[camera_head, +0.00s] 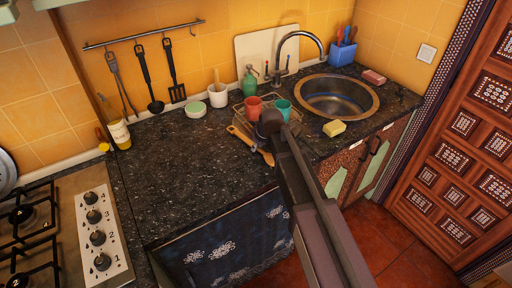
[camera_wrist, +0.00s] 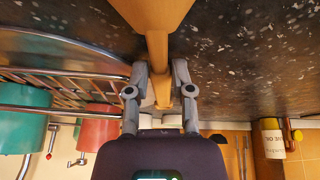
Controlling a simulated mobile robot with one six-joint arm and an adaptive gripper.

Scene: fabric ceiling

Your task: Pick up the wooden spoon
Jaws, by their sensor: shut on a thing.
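The wooden spoon (camera_wrist: 157,50) is in the wrist view, with its broad end at the top edge and its narrow handle running down between my gripper's fingers. My gripper (camera_wrist: 160,88) is shut on the handle, one finger on each side. In the head view, wooden parts show at the front of the dark counter, one left of my gripper (camera_head: 268,128) and a tip (camera_head: 267,157) just below it. My gripper and arm hide the middle there. I cannot tell whether the spoon is clear of the counter.
A wire rack with a red cup (camera_head: 253,107) and a teal cup (camera_head: 284,108) stands close beside my gripper. The sink (camera_head: 338,97) and a yellow sponge (camera_head: 334,128) are to the right. The dark counter (camera_head: 190,160) to the left is mostly clear, with the stove beyond.

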